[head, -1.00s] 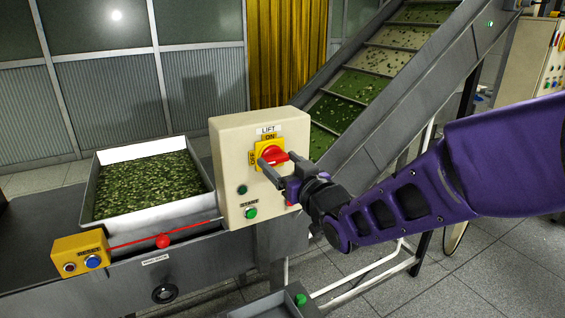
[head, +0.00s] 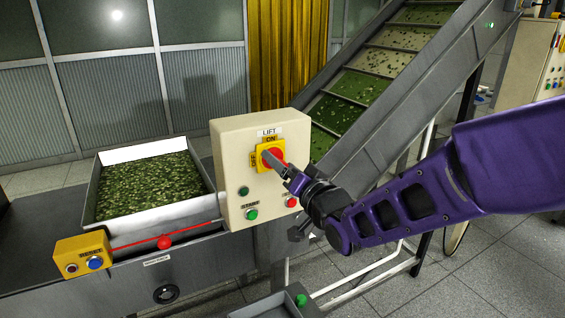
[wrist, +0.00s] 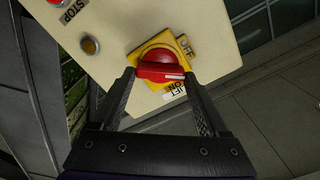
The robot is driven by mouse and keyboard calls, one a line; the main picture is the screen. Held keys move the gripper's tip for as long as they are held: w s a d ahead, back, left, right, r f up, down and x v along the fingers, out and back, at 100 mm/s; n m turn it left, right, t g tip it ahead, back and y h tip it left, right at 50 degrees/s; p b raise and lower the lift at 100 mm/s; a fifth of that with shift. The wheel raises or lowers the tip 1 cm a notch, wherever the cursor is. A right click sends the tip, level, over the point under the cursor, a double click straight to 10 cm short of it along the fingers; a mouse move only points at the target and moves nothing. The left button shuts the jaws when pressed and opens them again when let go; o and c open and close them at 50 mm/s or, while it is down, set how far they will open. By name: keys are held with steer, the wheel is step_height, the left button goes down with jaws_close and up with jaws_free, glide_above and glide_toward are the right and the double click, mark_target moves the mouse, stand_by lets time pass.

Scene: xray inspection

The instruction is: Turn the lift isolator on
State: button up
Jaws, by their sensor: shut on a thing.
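The lift isolator is a red rotary knob (head: 272,157) on a yellow plate, on the front of a cream control box (head: 232,135). Its plate reads ON at the top and OFF at the left, under a LIFT label. My gripper (head: 274,163) is at the knob, with its fingers nearly in line and partly covering it. In the wrist view the fingers of my gripper (wrist: 160,78) are shut on the red knob (wrist: 158,68), one at each end of its handle. The knob's white mark points between the OFF and ON labels.
A green START button (head: 252,214), a dark green lamp (head: 244,191) and a red button (head: 291,202) sit below the knob. A tray of green pieces (head: 150,210) and a yellow RESET box (head: 82,255) stand left. An inclined conveyor (head: 375,85) rises behind.

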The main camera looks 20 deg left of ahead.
steer(key=m+p, duration=0.4)
steer(key=m, duration=0.6)
steer(key=shift+w, duration=0.1)
steer(key=shift+f+m, duration=0.1)
steer(key=shift+m, duration=0.3)
steer(key=o, duration=1.2)
steer(key=shift+o, duration=0.2)
steer(key=shift+d+f, duration=0.1)
steer(key=shift+d, duration=0.05)
